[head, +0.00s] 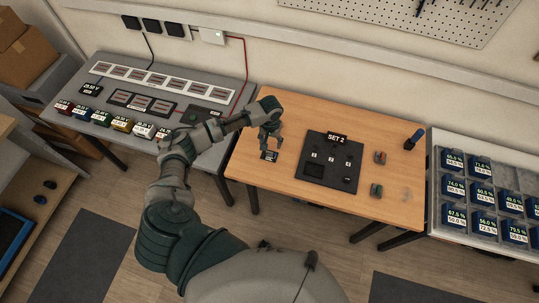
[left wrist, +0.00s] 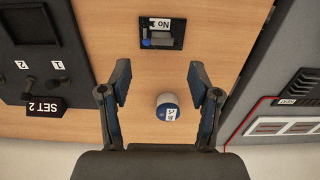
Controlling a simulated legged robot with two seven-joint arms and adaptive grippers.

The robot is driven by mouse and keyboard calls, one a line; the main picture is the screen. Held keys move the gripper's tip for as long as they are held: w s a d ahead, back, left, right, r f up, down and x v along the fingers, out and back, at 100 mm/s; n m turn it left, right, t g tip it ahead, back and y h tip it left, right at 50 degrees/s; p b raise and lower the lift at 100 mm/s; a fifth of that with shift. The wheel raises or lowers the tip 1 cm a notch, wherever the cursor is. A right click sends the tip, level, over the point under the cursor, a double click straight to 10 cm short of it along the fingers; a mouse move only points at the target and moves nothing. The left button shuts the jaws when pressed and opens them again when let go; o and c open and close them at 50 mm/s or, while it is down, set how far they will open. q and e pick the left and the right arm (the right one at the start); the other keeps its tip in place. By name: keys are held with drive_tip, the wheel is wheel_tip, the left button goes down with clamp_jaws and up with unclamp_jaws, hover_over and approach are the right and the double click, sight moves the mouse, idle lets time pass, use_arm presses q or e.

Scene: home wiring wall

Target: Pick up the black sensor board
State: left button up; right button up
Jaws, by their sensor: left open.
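The black sensor board (left wrist: 174,43) lies flat on the wooden table; it is a small dark square with a white label, a grey part and a blue part. In the head view the board (head: 269,156) is near the table's left side, just below my left gripper (head: 269,143). In the left wrist view my left gripper (left wrist: 158,75) is open and empty. Its two fingers are apart, and the board appears beyond their tips, roughly centred between them. My right gripper is not in view.
A small round blue-and-white labelled object (left wrist: 167,108) shows between the fingers in the left wrist view. The dark SET 2 panel (head: 317,178) lies right of the board. A grey bench (head: 222,92) with labelled blocks adjoins at left. Small parts (head: 380,157) sit at the table's right.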

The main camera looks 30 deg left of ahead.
sight(269, 154)
use_arm(q)
drive_tip(key=f, duration=0.8)
drive_tip(key=shift+s+a, duration=0.1)
drive_tip(key=shift+s, duration=0.1)
drive_tip(key=shift+r, duration=0.1)
drive_tip(key=c, duration=1.1)
